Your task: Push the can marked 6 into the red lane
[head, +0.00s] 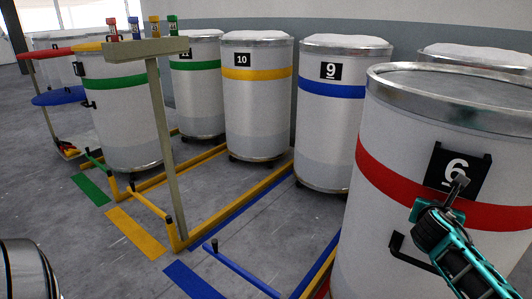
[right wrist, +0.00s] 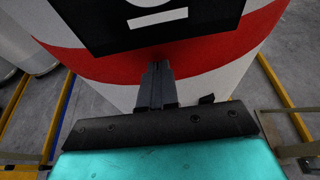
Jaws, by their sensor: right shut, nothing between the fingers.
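The can marked 6 (head: 385,215) is a large white drum with a red band and a metal rim, standing upright at the right of the head view. Its black number plate (head: 459,162) also fills the top of the right wrist view (right wrist: 85,25). My right gripper (head: 459,182) is shut and empty, its tips at the plate's lower edge; in the right wrist view the fingers (right wrist: 156,72) reach the red band just below the plate. Whether they touch is unclear. A small strip of red floor marking (head: 323,291) shows beside the can; the rest of the red lane is hidden.
Cans marked 10 (head: 258,110) with a yellow band and 9 (head: 330,135) with a blue band stand behind, left of can 6. A post (head: 163,150) and low yellow rails (head: 230,210) edge the lanes. A blue bar (head: 240,268) lies near the front.

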